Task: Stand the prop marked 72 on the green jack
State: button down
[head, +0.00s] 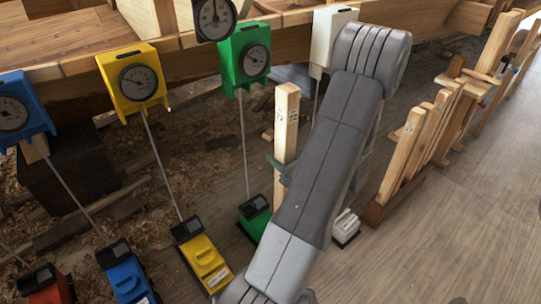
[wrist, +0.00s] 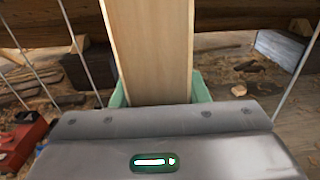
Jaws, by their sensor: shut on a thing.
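A long pale wooden prop (head: 286,125) stands roughly upright in my gripper (head: 283,165). Small dark marks show near its top, too small to read. In the wrist view the prop (wrist: 150,45) fills the middle, and my gripper (wrist: 160,92) is shut on it with green pads on both sides. The green jack (head: 255,216) sits on the floor to the lower left of the prop, partly hidden by my arm. A thin rod runs from it up to a green dial gauge (head: 245,58) at the hull. The prop's lower end is hidden behind my arm.
Blue (head: 127,278), yellow (head: 203,262) and red (head: 45,285) jacks stand to the left, with rods and gauges above. A white jack (head: 346,228) is right of my arm. A wooden rack (head: 378,212) with several props stands at right. The plank hull (head: 190,62) crosses above; floor at far right is clear.

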jog(key=shift+w+a, duration=0.25)
jog(key=shift+w, duration=0.05)
jog(key=w+a+f+b, duration=0.2)
jog(key=w+a+f, duration=0.1)
jog(key=w+a, duration=0.3)
jog(key=w+a+f+b, duration=0.2)
jog(key=w+a, duration=0.4)
jog(key=w, duration=0.5)
jog(key=shift+a+f, duration=0.15)
jog(key=shift+f, duration=0.65)
dwell(1.8)
jog(key=shift+f+b, duration=0.3)
jog(key=shift+f, duration=0.1)
dwell(0.6)
jog(key=shift+w+a, duration=0.1)
jog(key=shift+w, duration=0.05)
dwell(0.8)
jog(key=c, duration=0.7)
grip_release()
jog(key=shift+c, duration=0.2)
